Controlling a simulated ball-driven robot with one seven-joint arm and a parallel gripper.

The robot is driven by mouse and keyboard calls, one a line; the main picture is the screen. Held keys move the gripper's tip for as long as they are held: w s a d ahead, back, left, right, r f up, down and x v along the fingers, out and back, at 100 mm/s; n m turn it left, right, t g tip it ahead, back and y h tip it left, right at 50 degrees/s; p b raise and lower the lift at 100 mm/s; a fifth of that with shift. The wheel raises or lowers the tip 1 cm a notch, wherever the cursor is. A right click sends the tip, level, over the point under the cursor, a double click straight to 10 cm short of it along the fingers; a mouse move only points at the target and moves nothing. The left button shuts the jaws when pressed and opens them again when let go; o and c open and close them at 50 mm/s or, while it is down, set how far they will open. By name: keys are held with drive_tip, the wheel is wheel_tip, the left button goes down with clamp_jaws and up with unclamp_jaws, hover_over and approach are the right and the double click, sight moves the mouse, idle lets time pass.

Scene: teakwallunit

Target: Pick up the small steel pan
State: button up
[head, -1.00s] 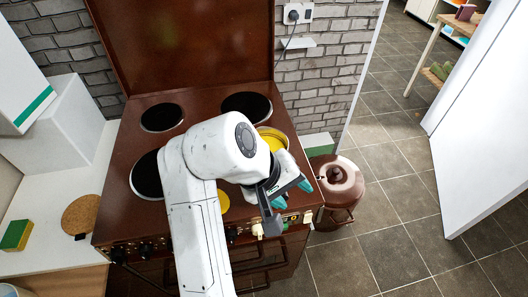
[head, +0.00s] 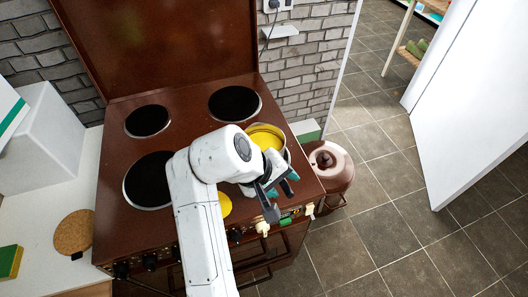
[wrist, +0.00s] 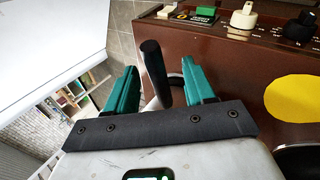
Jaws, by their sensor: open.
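The small steel pan (head: 267,138), yellow inside with a thin steel rim, stands at the right front of the brown stove. My arm covers part of it. A dark handle (head: 268,206) sticks out toward the stove front by my gripper (head: 281,179); it looks like the pan's, but the joint is hidden. In the wrist view this handle (wrist: 153,72) stands between the teal fingers of my open gripper (wrist: 159,75), with gaps at both sides.
The stove (head: 190,105) has several black burners and a yellow disc (head: 224,204). Knobs (head: 262,228) line its front edge. A brown lidded pot (head: 330,165) stands close at the right. A cork mat (head: 74,232) and sponge (head: 10,261) lie left. Tiled floor is clear at right.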

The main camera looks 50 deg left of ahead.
drive_tip(key=shift+x, duration=1.55)
drive_tip(key=shift+d, duration=0.1)
clamp_jaws()
drive_tip(key=shift+r, duration=0.2)
